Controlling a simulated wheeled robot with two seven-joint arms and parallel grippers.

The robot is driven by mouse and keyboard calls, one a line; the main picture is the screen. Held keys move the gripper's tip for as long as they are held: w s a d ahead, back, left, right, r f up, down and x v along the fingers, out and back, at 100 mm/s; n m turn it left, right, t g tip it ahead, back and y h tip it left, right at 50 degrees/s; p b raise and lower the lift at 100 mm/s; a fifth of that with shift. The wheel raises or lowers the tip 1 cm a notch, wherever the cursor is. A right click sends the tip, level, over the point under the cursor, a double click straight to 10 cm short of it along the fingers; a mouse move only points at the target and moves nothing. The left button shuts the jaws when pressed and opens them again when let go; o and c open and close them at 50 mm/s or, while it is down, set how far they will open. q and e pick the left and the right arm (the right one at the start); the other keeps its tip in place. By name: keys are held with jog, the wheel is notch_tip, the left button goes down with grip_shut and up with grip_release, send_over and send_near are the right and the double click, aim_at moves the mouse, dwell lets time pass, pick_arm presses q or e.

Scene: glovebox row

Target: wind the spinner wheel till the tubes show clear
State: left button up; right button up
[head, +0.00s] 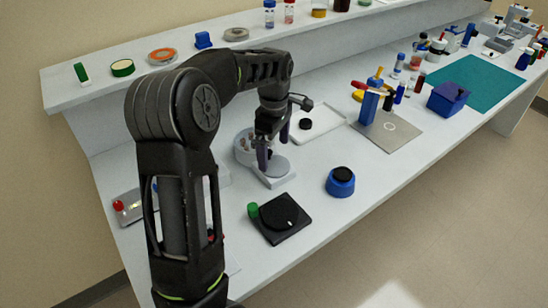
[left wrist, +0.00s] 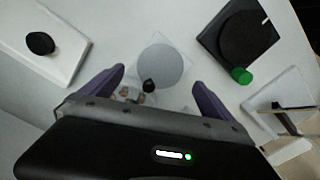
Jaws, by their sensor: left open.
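The spinner wheel, a grey disc (head: 278,170) on a pale square base, lies flat on the bench below my left gripper (head: 273,147). The wheel (left wrist: 165,62) also shows in the left wrist view, with a small black knob (left wrist: 149,86) near its edge. My left gripper is open, its purple fingers apart on either side of the knob, with no visible contact. A round white holder with several tubes (head: 245,147) stands just behind the wheel. In the wrist view the tubes (left wrist: 130,94) are partly hidden by my gripper, and their contents are too small to judge. My right gripper is out of view.
A black square device with a green knob (head: 280,218) sits in front of the wheel. A white tray with a black knob (head: 317,124) lies behind. Bare bench lies between the wheel and the pot.

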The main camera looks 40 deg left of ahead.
aim_at(275, 164)
pick_arm(q)
jog(key=shift+f, duration=2.1)
jog(key=shift+c, duration=0.6)
jog(key=c, duration=1.2)
jog(key=shift+c, duration=0.2)
jog(key=shift+m, duration=0.5)
jog(key=m, duration=0.5)
jog(key=shift+w, duration=0.15)
jog(key=m, duration=0.6)
jog(key=shift+r+m, duration=0.1)
jog(key=shift+m, duration=0.2)
